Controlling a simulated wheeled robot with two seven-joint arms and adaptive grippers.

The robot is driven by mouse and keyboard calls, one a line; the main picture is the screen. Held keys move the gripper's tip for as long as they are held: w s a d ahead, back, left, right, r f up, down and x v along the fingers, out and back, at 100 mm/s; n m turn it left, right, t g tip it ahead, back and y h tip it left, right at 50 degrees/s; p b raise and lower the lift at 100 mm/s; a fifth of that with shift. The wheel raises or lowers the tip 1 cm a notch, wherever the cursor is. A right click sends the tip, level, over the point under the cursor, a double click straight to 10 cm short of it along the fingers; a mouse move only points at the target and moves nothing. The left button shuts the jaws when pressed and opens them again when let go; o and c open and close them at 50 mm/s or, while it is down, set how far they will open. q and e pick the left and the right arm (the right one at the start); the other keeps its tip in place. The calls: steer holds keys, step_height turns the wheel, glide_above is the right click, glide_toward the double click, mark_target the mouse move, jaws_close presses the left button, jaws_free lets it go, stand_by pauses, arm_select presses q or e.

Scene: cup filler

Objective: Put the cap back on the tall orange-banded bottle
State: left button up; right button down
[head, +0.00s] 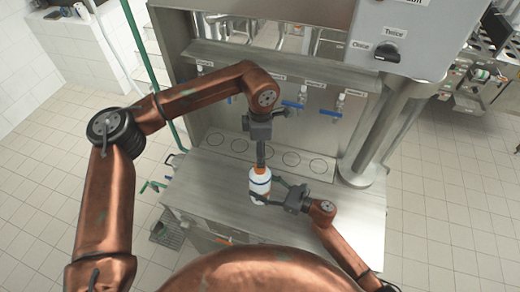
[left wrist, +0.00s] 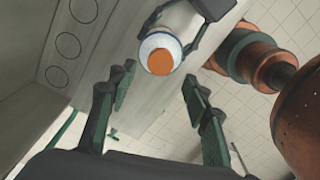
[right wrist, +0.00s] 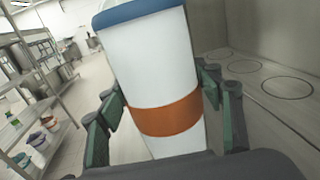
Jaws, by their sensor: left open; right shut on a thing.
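The tall white bottle (head: 259,186) has an orange band and a blue ring near its top. It stands roughly upright over the steel counter; whether its base touches the counter is unclear. My right gripper (head: 264,190) is shut around its side, and the right wrist view shows the fingers beside the orange band (right wrist: 166,116). My left gripper (head: 261,158) is open, pointing down just above the bottle's top. In the left wrist view an orange disc (left wrist: 160,62) sits at the centre of the bottle's top, beyond the empty fingers. It looks like the cap, but I cannot tell how it is seated.
Several drawn circles (head: 240,145) mark the steel counter (head: 205,180) behind the bottle. Blue-handled taps (head: 293,105) line the panel behind. A grey control box (head: 400,35) and steel column (head: 360,150) stand at the right. The counter left of the bottle is clear.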

arm_select(q)
steer(key=n, duration=0.6)
steer(key=shift+r, duration=0.2)
steer(key=n, duration=0.6)
steer(key=shift+r, duration=0.15)
steer(key=n, duration=0.5)
steer(key=shift+r+n, duration=0.2)
steer(key=shift+n, duration=0.1)
steer(key=n, duration=0.5)
steer(key=shift+a+r+n, duration=0.1)
steer(key=shift+r+n, duration=0.1)
steer(key=shift+n, duration=0.1)
steer(key=shift+f, duration=0.1)
glide_toward(260, 184)
steer(key=shift+w+f, duration=1.9)
steer(key=shift+w, duration=0.15)
steer(key=shift+c, duration=0.5)
